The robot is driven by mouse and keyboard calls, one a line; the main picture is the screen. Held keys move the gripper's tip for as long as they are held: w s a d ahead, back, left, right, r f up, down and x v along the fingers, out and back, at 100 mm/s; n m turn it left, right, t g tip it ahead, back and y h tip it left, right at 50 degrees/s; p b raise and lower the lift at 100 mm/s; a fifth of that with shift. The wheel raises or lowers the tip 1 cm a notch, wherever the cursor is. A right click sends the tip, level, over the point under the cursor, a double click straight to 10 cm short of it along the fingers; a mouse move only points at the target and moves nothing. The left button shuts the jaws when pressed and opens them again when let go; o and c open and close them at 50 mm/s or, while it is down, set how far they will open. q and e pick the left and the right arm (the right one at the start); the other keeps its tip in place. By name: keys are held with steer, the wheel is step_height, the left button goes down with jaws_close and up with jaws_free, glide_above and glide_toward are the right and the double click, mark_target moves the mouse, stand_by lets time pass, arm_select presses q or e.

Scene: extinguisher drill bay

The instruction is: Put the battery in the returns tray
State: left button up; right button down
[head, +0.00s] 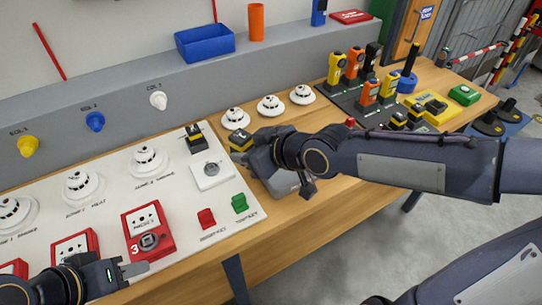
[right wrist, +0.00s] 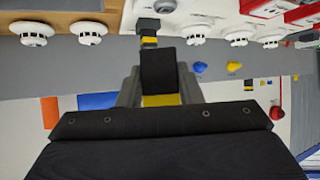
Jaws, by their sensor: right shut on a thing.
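A black and yellow battery (head: 241,142) is between the fingers of my right gripper (head: 252,143), above the wooden bench near the white panel's right edge. In the right wrist view the same battery (right wrist: 158,72) sits between the fingers, dark with a yellow part. A second black and yellow block (head: 194,138) stands on the white panel, to the left of the held one. An open blue tray (head: 205,42) lies on the grey ledge behind; no label on it can be read. My left gripper (head: 132,269) is low at the left, over the panel's front edge; its opening is unclear.
The white panel (head: 170,190) carries smoke detectors, red call points and red and green keys. Several round detectors (head: 271,104) stand behind my right gripper. Radios in a dark charger (head: 362,95) and a yellow tray (head: 430,106) are at the right. An orange cup (head: 256,22) stands beside the blue tray.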

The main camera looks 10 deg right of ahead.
steer(key=shift+w+d, duration=0.1)
steer(key=shift+w, duration=0.3)
steer(key=w+d+f+p, duration=0.1)
steer(key=w+d+f, duration=0.1)
steer(key=d+f, duration=0.1)
steer(key=w+d+f+p, duration=0.1)
steer(key=w+d+f, duration=0.1)
steer(key=d, duration=0.2)
steer(key=w+d+f+p, duration=0.1)
steer(key=w+d+f, duration=0.1)
steer(key=d+f, duration=0.1)
steer(key=shift+d+f, duration=0.3)
steer(key=shift+d, duration=0.1)
steer(key=shift+w+d+f, duration=0.2)
steer(key=shift+d+f, duration=0.1)
steer(key=shift+f, duration=0.2)
step_height(320, 180, down, 3)
steer(key=shift+w+d+f, duration=0.1)
steer(key=shift+f, duration=0.1)
steer(key=shift+f, duration=0.2)
steer(key=c, duration=1)
jaws_free()
